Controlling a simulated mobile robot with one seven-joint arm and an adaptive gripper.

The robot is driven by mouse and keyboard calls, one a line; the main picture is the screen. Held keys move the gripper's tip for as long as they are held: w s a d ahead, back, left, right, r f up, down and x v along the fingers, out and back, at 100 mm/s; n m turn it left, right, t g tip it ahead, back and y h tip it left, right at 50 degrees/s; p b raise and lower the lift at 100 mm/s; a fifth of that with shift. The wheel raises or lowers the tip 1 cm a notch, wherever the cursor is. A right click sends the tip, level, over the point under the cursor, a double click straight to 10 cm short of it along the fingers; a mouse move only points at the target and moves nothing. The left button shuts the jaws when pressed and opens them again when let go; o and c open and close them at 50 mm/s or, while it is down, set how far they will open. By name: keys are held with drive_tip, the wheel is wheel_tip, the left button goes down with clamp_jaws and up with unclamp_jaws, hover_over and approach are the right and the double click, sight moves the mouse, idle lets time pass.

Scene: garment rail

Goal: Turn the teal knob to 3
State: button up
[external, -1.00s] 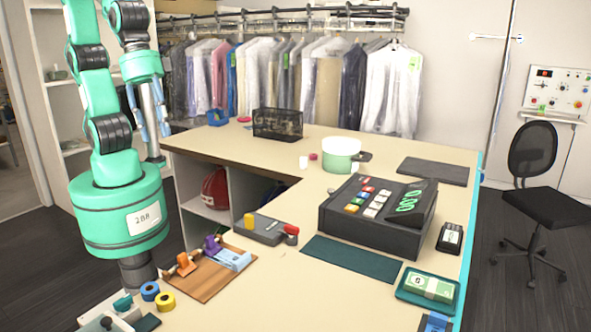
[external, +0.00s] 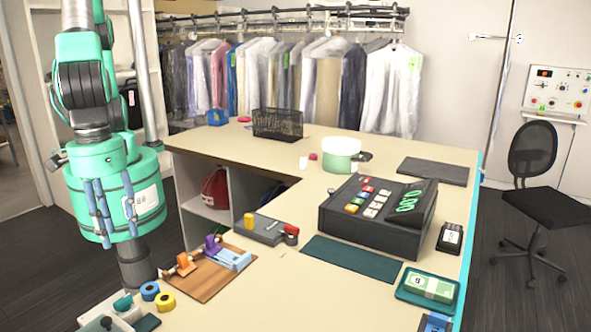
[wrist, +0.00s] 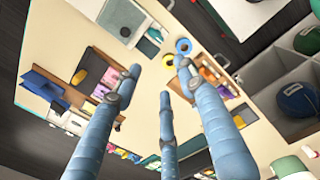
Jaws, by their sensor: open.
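A small teal round piece (external: 122,302) sits at the near left corner of the counter in the external view, by a white box (external: 100,322). It looks knob-like, but I cannot read any numbers or its setting. A white control panel (external: 562,92) with several small coloured knobs or buttons hangs on the right wall; they are too small to tell apart. My gripper (external: 107,240) has blue fingers pointing down in front of my own teal base, left of the counter. In the wrist view my gripper (wrist: 160,80) is open, its fingers spread with nothing between them.
A blue tape roll (external: 150,291) and a yellow roll (external: 165,301) lie near the teal piece. A wooden board (external: 215,284) holds coloured dispensers. A cash register (external: 375,235) stands mid-counter. A black office chair (external: 535,195) stands on the right. The dark mat (external: 352,258) is clear.

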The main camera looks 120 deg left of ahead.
sight(124, 300)
drive_tip(key=shift+n, duration=0.7)
drive_tip(key=d+f, duration=0.2)
drive_tip(key=f, duration=0.1)
drive_tip(key=shift+d+p, duration=0.3)
drive_tip(key=shift+d, duration=0.05)
drive_tip(key=shift+f, duration=0.1)
wheel_tip(124, 300, down, 14)
drive_tip(key=shift+r, duration=0.2)
clamp_jaws()
